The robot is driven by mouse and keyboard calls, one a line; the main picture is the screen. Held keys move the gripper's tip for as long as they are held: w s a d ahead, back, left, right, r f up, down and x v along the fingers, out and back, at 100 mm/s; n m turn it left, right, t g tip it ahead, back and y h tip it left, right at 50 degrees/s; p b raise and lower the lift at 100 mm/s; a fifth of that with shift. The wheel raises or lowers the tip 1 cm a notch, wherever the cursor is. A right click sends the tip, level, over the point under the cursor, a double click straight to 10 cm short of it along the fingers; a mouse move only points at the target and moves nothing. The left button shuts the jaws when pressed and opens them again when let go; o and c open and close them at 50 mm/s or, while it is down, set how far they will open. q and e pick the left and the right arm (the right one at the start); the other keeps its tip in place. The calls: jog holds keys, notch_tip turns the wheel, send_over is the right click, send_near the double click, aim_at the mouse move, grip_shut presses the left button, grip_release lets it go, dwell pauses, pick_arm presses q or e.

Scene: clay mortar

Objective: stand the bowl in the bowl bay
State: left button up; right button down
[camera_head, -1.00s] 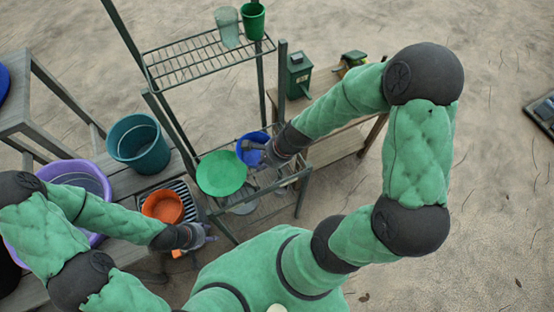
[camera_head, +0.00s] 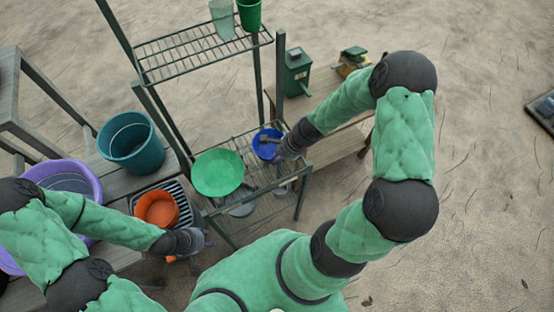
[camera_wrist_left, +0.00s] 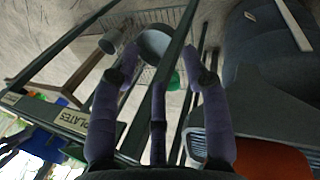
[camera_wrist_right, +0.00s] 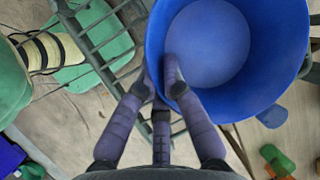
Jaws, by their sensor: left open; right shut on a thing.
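A blue bowl (camera_head: 266,150) is at the right part of the rack's lower shelf, its open side facing up toward the head camera. My right gripper (camera_head: 284,148) is shut on its rim from the right. In the right wrist view the blue bowl (camera_wrist_right: 262,75) fills the top, with one finger of the gripper (camera_wrist_right: 158,90) inside its wall. I cannot tell whether the bowl touches the shelf wires. My left gripper (camera_head: 203,243) is open and empty, low in front of the rack. In the left wrist view a label reading PLATES (camera_wrist_left: 74,119) is on a rail.
A green plate (camera_head: 218,172) is left of the bowl at the rack (camera_head: 205,60). Green cups (camera_head: 249,14) stand on the upper shelf. An orange bowl (camera_head: 157,208), a teal bucket (camera_head: 145,152) and a purple tub (camera_head: 88,178) are at left. A green box (camera_head: 297,75) is behind right.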

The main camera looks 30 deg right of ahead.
jog(key=shift+f, duration=0.1)
jog(key=c, duration=1.4)
grip_release()
jog(key=shift+r, duration=0.3)
jog(key=shift+p+v, duration=2.2)
jog(key=shift+v, duration=3.65)
